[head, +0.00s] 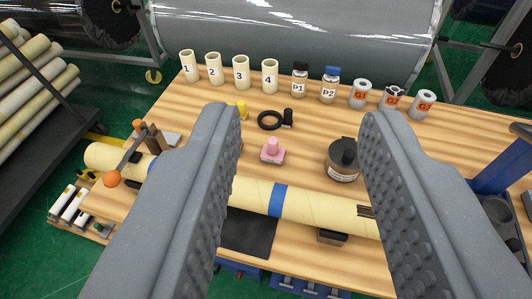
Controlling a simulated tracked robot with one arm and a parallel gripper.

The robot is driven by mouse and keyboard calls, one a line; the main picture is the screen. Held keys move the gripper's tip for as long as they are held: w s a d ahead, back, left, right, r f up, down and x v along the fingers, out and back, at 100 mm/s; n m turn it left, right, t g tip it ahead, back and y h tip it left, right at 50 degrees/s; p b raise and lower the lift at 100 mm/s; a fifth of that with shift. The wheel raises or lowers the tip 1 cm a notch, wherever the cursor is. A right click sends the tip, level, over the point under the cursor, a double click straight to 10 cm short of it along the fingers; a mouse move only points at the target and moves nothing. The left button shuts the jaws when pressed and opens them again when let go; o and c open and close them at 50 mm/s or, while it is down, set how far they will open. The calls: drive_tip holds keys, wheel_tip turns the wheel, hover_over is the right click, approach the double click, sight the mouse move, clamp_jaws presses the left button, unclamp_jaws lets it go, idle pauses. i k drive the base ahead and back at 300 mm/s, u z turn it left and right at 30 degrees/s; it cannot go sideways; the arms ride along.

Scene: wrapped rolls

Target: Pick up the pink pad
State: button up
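The pink pad (272,151) stands upright on the wooden table (310,122), a small pink block with a knob-like top. It lies beyond the long cream roll and shows between my two fingers. My gripper (298,112) is open, with its grey ridged fingers wide apart and nothing held between them. The fingers appear nearer the camera than the pad and do not touch it.
A cream roll (255,195) with blue bands lies across the table in front of the pad. A dark round pot (342,160) stands to the right and a black ring (270,120) behind. Numbered cups (240,72), bottles (329,85) and grey cans (360,94) line the back.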

sight(272, 154)
drive_tip(key=u, duration=0.1)
drive_tip(key=i, duration=1)
drive_tip(key=z, duration=0.1)
